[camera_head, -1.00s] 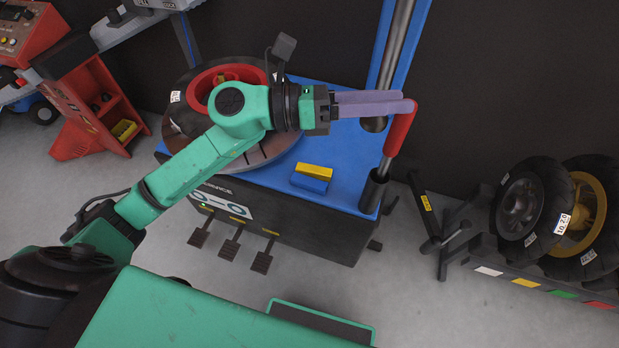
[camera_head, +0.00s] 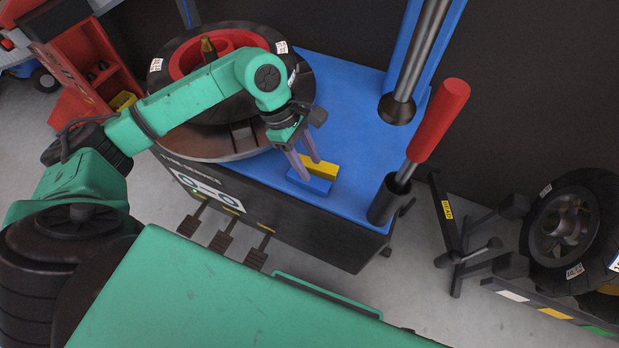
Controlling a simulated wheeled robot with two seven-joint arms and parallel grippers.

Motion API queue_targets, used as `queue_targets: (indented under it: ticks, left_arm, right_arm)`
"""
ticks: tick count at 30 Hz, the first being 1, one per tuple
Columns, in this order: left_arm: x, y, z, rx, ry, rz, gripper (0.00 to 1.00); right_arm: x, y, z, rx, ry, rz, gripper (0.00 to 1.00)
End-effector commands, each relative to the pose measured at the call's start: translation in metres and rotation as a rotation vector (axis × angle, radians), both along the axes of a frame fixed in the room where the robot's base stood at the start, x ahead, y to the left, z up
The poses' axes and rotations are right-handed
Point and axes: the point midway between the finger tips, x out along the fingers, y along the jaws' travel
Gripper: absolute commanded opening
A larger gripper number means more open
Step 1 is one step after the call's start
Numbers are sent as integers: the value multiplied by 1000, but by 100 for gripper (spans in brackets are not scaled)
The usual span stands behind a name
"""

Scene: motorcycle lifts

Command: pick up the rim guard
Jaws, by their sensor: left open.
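Two small blocks lie side by side on the blue top of the tyre machine (camera_head: 350,130), one yellow (camera_head: 328,170) and one blue (camera_head: 318,187). I cannot tell from the picture which of them is the rim guard. My left gripper (camera_head: 311,170) is open and points down at the blocks. One grey fingertip overlaps the blue block and the other is by the yellow block's far edge. Whether the tips touch them is unclear. My right gripper is not in view.
A tyre (camera_head: 220,105) with a red rim lies on the turntable to the left. A red-handled lever (camera_head: 438,120) and a tall column (camera_head: 425,50) stand to the right. Pedals (camera_head: 223,238) stick out below. More wheels (camera_head: 565,225) stand at far right.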

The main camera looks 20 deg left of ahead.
Motion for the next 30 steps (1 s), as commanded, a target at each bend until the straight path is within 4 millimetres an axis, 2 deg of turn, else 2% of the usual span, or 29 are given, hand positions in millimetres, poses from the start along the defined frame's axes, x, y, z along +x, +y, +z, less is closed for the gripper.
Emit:
queue_targets:
  ticks: [12,15,20,21,24,30]
  left_arm:
    - [-2,-29,-63,-4,3,1,48]
    - [-2,-31,-70,-2,2,1,48]
    - [-2,-31,-70,-2,1,2,48]
    - [-2,-31,-70,-2,1,2,32]
    - [-2,-31,-69,-2,1,2,0]
    - [-2,-31,-69,-2,1,2,0]
  right_arm:
    - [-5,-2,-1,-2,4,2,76]
    - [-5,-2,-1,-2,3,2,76]
    - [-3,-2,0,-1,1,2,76]
    - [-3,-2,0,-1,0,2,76]
    - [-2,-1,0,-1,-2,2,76]
    - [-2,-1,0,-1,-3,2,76]
